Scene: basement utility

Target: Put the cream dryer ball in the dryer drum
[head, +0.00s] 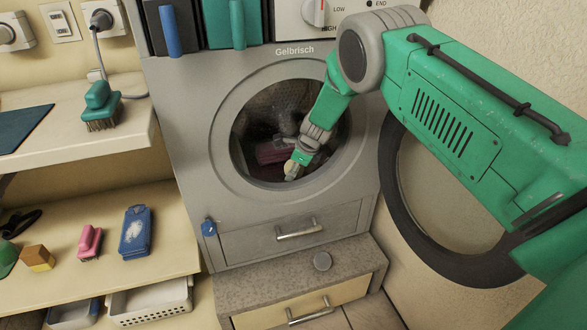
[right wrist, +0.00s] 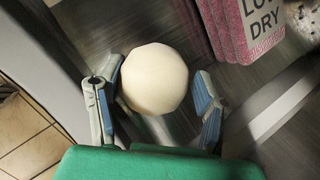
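The dryer drum (head: 250,120) is behind the round opening of the grey dryer, and its door stands open to the right. My right arm reaches in through the opening. The cream dryer ball (head: 291,167) is at the tip of my right gripper (head: 299,162), low in the opening. In the right wrist view the ball (right wrist: 154,78) lies between the two fingertips (right wrist: 158,80), which are spread, with a narrow gap showing on the right side. Whether the ball touches the drum floor is hard to tell. My left gripper is not in view.
A pink item (head: 272,153) lies in the drum beside the gripper; its label (right wrist: 262,20) shows in the wrist view. The open door (head: 440,200) stands right, under my arm. Left shelves hold a green brush (head: 101,105), a pink brush (head: 90,242) and a blue item (head: 135,232).

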